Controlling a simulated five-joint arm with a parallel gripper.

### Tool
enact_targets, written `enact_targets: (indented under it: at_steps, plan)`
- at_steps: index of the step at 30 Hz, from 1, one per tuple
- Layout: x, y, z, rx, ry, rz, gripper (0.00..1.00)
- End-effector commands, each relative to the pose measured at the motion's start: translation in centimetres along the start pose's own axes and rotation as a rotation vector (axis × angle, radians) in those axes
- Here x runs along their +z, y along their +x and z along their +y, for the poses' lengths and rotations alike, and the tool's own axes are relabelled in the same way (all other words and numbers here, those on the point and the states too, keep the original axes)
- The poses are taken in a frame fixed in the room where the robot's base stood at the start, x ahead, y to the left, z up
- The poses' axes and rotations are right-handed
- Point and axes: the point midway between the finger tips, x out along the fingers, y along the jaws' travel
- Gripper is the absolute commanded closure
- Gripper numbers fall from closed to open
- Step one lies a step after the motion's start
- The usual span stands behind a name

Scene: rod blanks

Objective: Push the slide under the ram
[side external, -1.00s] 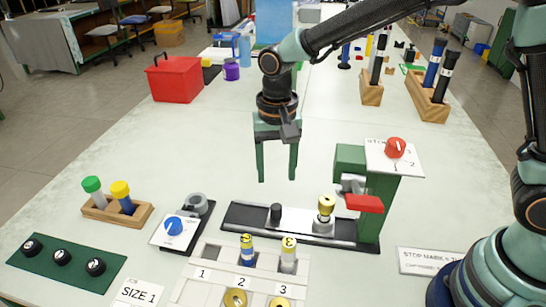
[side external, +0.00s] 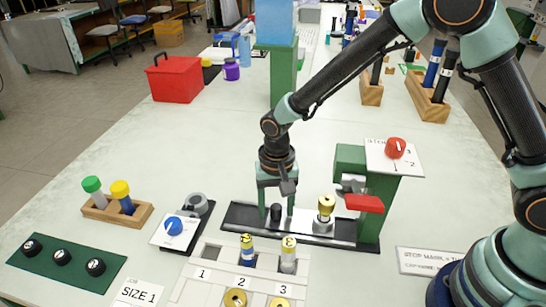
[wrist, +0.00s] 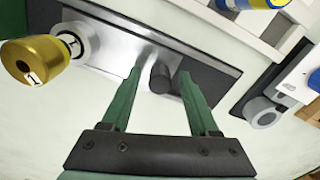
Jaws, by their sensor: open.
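The slide is a silver plate (side external: 291,220) in a black track (side external: 240,216), with a black knob (side external: 276,212) at its left part. A gold-capped rod blank (side external: 325,211) stands upright on the slide's right part. In the wrist view the gold cap (wrist: 32,62) is marked 1. The green press (side external: 370,205) stands at the track's right end, with its grey ram (side external: 353,184) and red handle (side external: 366,203). The blank is left of the ram. My gripper (side external: 276,207) is open, pointing down, with one finger on each side of the knob; I cannot tell whether they touch it.
A red dial (side external: 396,148) sits on the press's sign. In front is a numbered rack (side external: 212,262) with blanks at 2 and 3. A blue dial (side external: 174,226) and wooden holder (side external: 100,212) lie left. A red box (side external: 175,82) stands behind. The table behind the track is mostly clear.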

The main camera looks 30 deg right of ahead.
Motion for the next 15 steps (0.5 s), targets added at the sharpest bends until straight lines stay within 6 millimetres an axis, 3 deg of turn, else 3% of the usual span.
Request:
enact_targets:
  at_steps: [1, 6, 15]
  plan:
    - [0.00, -0.01, 0.00, 0.000, 0.000, 0.000, 0.39]
    - [0.00, -0.03, 0.00, 0.000, 0.000, 0.000, 1.00]
    - [0.01, -0.04, 0.00, 0.000, 0.000, 0.000, 1.00]
